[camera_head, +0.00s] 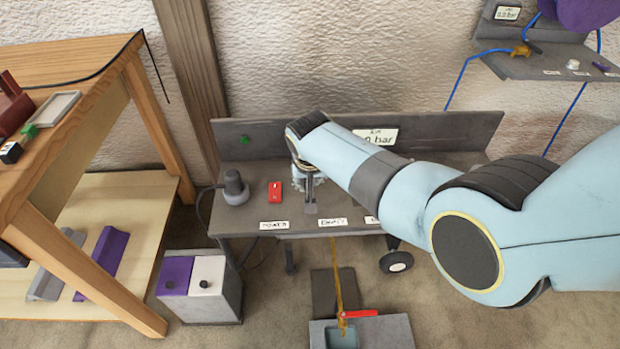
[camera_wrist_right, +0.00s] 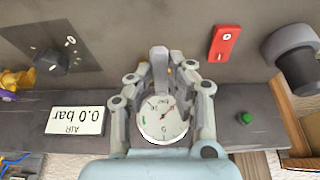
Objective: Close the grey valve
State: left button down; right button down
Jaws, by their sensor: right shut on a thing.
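The grey valve handle (camera_wrist_right: 159,58) shows in the right wrist view as a short grey lever between the fingers of my right gripper (camera_wrist_right: 161,72). The gripper is shut on it from both sides. In the head view my right gripper (camera_head: 308,178) reaches down onto the grey bench, and a grey piece of the handle (camera_head: 310,206) shows below it. My right wrist hides most of the valve there. A round white gauge (camera_wrist_right: 162,122) lies between my fingers' bases in the wrist view. My left gripper is in neither view.
A red switch (camera_head: 275,192) and a dark cylinder (camera_head: 233,188) stand left of the valve on the bench (camera_head: 240,219). The air display (camera_wrist_right: 76,121) reads 0.0 bar. A black knob (camera_wrist_right: 50,62) is nearby. A red-handled valve (camera_head: 358,314) sits low in front.

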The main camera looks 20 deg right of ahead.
jog(key=c, duration=1.2)
grip_release()
jog(key=shift+c, duration=0.2)
jog(key=v, duration=1.2)
